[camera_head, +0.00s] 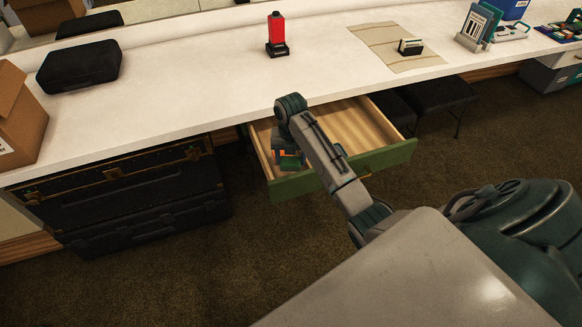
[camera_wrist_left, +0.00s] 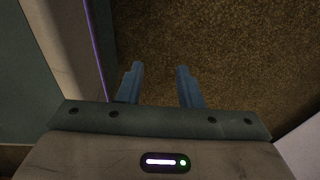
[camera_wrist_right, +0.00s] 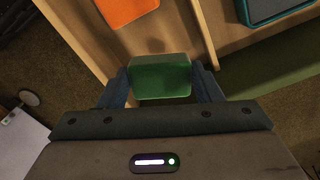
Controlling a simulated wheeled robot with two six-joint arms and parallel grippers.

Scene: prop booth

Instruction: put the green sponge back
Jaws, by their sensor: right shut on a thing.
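The green sponge (camera_wrist_right: 160,77) is a small block between the fingers of my right gripper (camera_wrist_right: 161,84), which is shut on it. In the head view my right gripper (camera_head: 288,158) is at the left part of an open drawer (camera_head: 398,152) with a green front and bare wood inside. The sponge cannot be made out there. In the right wrist view the sponge is above the drawer's wooden edge, with an orange thing (camera_wrist_right: 127,10) beyond it. My left gripper (camera_wrist_left: 160,72) is open and empty above brown carpet; it does not show in the head view.
A dark, teal-edged thing (camera_wrist_right: 272,8) lies across a wooden divider in the right wrist view. On the white counter (camera_head: 200,85) stand a red-and-black device (camera_head: 277,35), a black case (camera_head: 80,66) and a cardboard box (camera_head: 18,118). A dark trunk (camera_head: 130,205) stands left of the drawer.

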